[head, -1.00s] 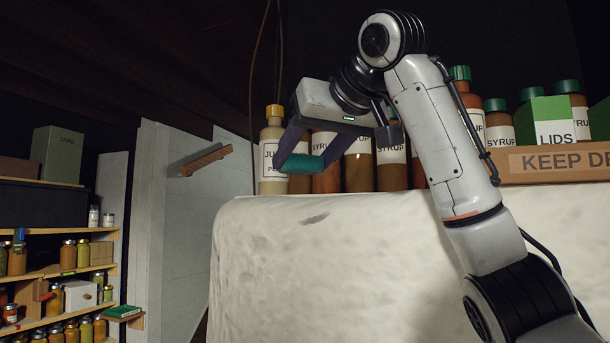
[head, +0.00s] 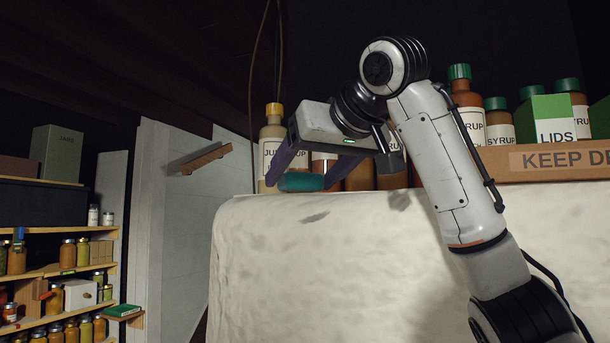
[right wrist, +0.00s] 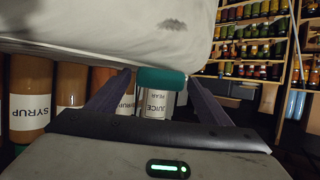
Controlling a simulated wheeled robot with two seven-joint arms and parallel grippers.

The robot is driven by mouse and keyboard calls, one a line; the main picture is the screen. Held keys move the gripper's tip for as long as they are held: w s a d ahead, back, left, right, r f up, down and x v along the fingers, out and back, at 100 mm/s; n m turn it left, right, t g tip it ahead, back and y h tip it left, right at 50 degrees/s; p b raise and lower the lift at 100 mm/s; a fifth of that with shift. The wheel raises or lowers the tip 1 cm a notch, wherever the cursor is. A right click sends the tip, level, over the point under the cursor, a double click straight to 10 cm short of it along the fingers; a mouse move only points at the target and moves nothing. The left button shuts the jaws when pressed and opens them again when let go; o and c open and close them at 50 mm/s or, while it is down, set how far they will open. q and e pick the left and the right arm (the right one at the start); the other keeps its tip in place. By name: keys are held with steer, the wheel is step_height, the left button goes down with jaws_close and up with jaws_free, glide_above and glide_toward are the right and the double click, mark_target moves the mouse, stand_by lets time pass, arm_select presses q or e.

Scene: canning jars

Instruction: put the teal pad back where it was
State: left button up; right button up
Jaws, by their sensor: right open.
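The teal pad (head: 301,182) is a small rounded block at the top edge of the white, worn chest, in front of the syrup and juice bottles. It also shows in the right wrist view (right wrist: 161,79), against the chest's pale edge. My right gripper (head: 300,184) is open, pointing down, with its dark purple fingers on either side of the pad. In the right wrist view the fingertips (right wrist: 160,78) flank the pad's two ends; I cannot tell whether either touches it. Whether the pad rests fully on the chest is hard to tell. My left gripper is out of view.
A juice bottle (head: 273,139) and several syrup bottles (head: 471,110) stand close behind the gripper. A cardboard box (head: 555,160) with green cartons is at the right. Shelves of jars (head: 60,275) stand at the far left. The chest top (head: 330,240) in front is clear.

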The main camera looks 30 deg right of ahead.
steer(key=shift+r, duration=0.1)
steer(key=shift+s+r, duration=0.1)
steer(key=shift+s, duration=0.05)
steer(key=b+v, duration=0.3)
steer(key=v, duration=0.8)
steer(key=shift+s, duration=0.35)
